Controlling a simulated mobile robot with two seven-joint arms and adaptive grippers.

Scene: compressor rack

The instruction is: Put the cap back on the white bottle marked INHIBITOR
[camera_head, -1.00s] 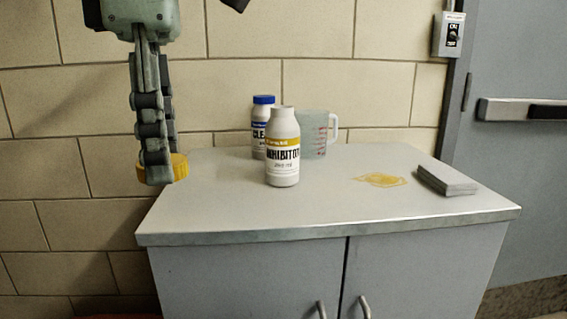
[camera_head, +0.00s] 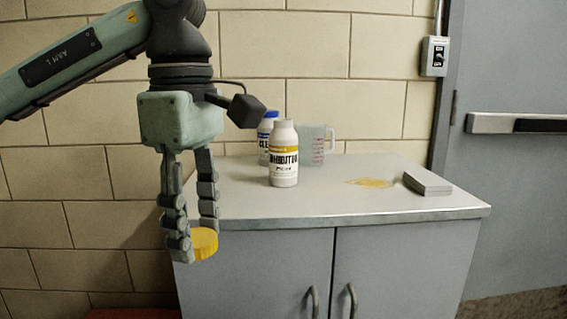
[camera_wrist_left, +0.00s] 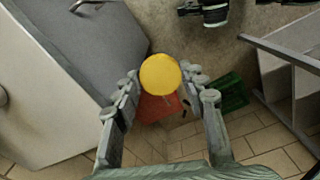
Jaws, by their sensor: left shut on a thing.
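The white bottle marked INHIBITOR (camera_head: 284,160) stands upright and uncapped on the grey cabinet top (camera_head: 330,205). It has a yellow band on its label. My left gripper (camera_head: 194,246) is shut on a yellow cap (camera_head: 205,243), held off the cabinet's front left corner, to the left of the bottle and lower in the picture. The cap (camera_wrist_left: 161,74) also shows between the fingertips in the left wrist view. My right gripper does not show.
A blue-capped bottle (camera_head: 267,128) and a clear measuring jug (camera_head: 313,147) stand behind the INHIBITOR bottle. A yellow spill (camera_head: 371,183) and a grey block (camera_head: 427,182) are to the right. In the wrist view, red and green (camera_wrist_left: 230,92) things lie below.

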